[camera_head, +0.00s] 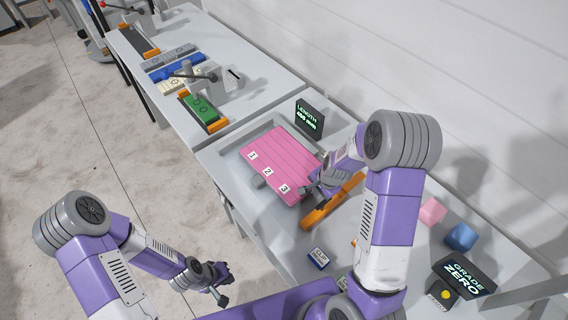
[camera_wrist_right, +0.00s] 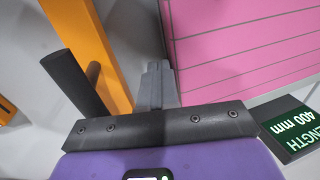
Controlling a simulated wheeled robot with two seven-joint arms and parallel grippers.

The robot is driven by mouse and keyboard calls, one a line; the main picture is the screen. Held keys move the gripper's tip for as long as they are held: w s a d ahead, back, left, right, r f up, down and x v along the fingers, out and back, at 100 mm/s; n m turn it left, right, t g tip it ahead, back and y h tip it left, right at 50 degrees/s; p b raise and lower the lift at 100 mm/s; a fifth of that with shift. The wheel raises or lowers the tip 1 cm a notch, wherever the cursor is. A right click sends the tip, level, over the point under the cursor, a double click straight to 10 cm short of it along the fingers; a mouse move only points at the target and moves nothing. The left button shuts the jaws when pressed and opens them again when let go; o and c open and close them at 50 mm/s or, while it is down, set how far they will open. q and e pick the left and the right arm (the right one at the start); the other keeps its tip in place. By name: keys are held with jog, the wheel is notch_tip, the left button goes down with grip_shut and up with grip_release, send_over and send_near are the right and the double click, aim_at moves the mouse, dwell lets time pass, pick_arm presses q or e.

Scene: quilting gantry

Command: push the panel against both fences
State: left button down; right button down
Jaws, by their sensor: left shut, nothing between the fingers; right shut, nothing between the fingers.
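The pink striped panel (camera_head: 283,152), with labels 1, 2 and 3 along its near left side, lies flat on the grey table (camera_head: 216,178). It also shows in the right wrist view (camera_wrist_right: 240,40). An orange bar (camera_head: 346,192) lies to its right, with a gap between them; it also shows in the right wrist view (camera_wrist_right: 88,40). My right gripper (camera_wrist_right: 158,82) is shut and empty, its fingertips beside the panel's edge, between panel and bar. I cannot tell whether they touch the panel. My left gripper (camera_head: 222,296) is shut and empty, away from the panel.
A black display reading LENGTH (camera_head: 309,120) stands behind the panel. A pink cube (camera_head: 432,211), a blue cube (camera_head: 461,237) and a GRADE ZERO sign (camera_head: 466,276) are to the right. A small blue-and-white box (camera_head: 318,257) is in front. Another table holds a green block (camera_head: 199,108).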

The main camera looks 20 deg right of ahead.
aim_at(307, 181)
jog(key=shift+w+a+p, duration=0.15)
jog(key=shift+w+a, duration=0.15)
jog(key=shift+w, duration=0.4)
jog(key=shift+w+a+p, duration=0.15)
jog(key=shift+w+a, duration=0.15)
jog(key=shift+w, duration=0.4)
jog(key=shift+w+a+p, duration=0.15)
jog(key=shift+w+a, duration=0.15)
jog(key=shift+w, duration=0.55)
jog(key=shift+s+d, duration=0.25)
jog(key=shift+s, duration=0.55)
dwell(0.5)
jog(key=w+p+v, duration=0.2)
jog(key=p+v, duration=0.5)
jog(key=v, duration=0.1)
jog(key=shift+a+r+p, duration=0.3)
jog(key=shift+a+r, duration=0.05)
jog(key=shift+r, duration=0.25)
jog(key=shift+s, duration=0.1)
